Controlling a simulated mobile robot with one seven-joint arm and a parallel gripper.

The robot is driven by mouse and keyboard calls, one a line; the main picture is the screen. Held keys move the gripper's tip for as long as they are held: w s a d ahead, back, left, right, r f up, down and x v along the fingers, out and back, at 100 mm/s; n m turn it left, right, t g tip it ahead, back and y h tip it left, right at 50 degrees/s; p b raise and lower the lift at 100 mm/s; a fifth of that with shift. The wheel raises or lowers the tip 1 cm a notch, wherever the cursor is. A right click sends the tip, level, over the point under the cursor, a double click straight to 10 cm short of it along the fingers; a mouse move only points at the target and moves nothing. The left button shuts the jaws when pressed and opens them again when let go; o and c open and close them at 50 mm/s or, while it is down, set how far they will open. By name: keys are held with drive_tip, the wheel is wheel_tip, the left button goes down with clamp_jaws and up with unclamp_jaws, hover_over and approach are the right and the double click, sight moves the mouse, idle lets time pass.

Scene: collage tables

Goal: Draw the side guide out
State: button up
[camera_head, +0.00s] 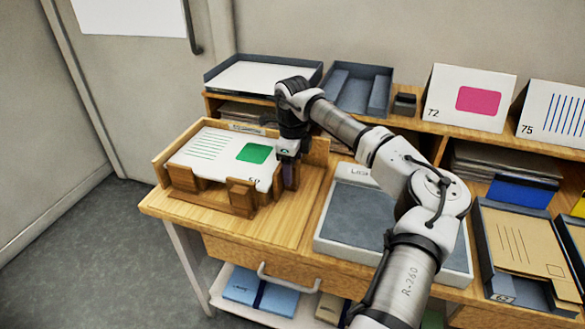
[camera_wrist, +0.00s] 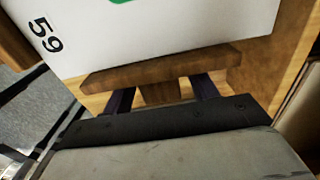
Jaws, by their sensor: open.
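A wooden jig (camera_head: 160,170) holds a stack of white sheets (camera_head: 208,148) with green lines and a green block. The top sheet also shows in the wrist view (camera_wrist: 150,42), marked 59. In the wrist view the side guide, a brown wooden bar (camera_wrist: 165,66), lies along the edge of the sheets, with a short wooden stub below it. My gripper (camera_wrist: 160,93) is open, with one dark finger on each side of that stub. I cannot tell whether the fingers touch it. In the head view my gripper (camera_head: 288,178) points down at the jig's right side and hides the guide.
A grey-topped device (camera_head: 352,215) stands right of the jig, under my arm. Trays (camera_head: 262,74) and cards (camera_head: 470,98) stand on the shelf behind. A tray with a brown envelope (camera_head: 522,240) is at the right. The table is bare in front of the jig.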

drive_tip(key=shift+f, duration=0.5)
clamp_jaws()
drive_tip(key=shift+s+d, duration=0.25)
drive_tip(key=shift+d, duration=0.5)
drive_tip(key=shift+s+d, duration=0.25)
drive_tip(key=shift+d, duration=0.55)
drive_tip(key=shift+s+d, duration=0.25)
drive_tip(key=shift+d, duration=0.5)
unclamp_jaws()
drive_tip(key=shift+d, duration=0.1)
drive_tip(key=shift+r, duration=0.1)
wheel_tip(320, 180, up, 14)
drive_tip(key=b, duration=0.1)
drive_tip(key=shift+f, duration=0.2)
